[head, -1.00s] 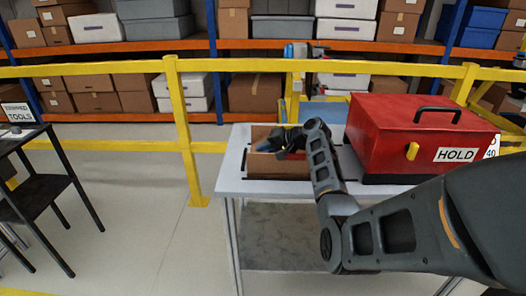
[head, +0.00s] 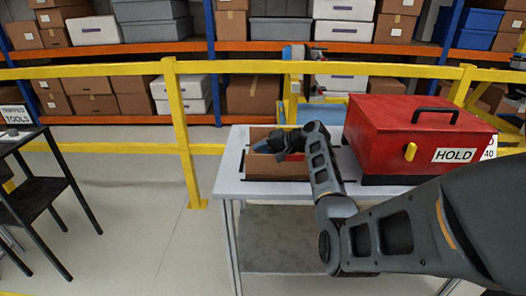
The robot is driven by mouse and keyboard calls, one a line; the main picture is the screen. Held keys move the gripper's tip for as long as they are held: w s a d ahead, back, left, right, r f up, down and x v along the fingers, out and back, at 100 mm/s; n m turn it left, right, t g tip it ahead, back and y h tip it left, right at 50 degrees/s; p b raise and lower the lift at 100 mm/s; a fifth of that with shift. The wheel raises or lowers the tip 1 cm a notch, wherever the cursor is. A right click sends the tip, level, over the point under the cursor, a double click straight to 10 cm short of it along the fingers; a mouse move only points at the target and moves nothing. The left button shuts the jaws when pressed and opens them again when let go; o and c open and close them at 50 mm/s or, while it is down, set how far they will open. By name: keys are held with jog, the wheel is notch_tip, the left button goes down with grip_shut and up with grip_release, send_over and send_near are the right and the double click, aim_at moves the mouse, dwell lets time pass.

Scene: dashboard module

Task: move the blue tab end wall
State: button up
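A brown open-topped box (head: 278,168) sits on the left part of the white table (head: 232,183). My gripper (head: 272,146) is over the box, pointing left, low at its top edge. The fingers are dark and small, so I cannot tell whether they are open or hold anything. I cannot make out a blue tab or pick out the end wall; my gripper and wrist hide part of the box.
A red case (head: 415,135) marked HOLD stands on the table's right side, close to my arm. A yellow railing (head: 180,120) runs behind the table. A black stand (head: 40,190) is at the left, with open floor between.

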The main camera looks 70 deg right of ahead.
aim_at(264, 150)
jog(key=shift+v, duration=3.9)
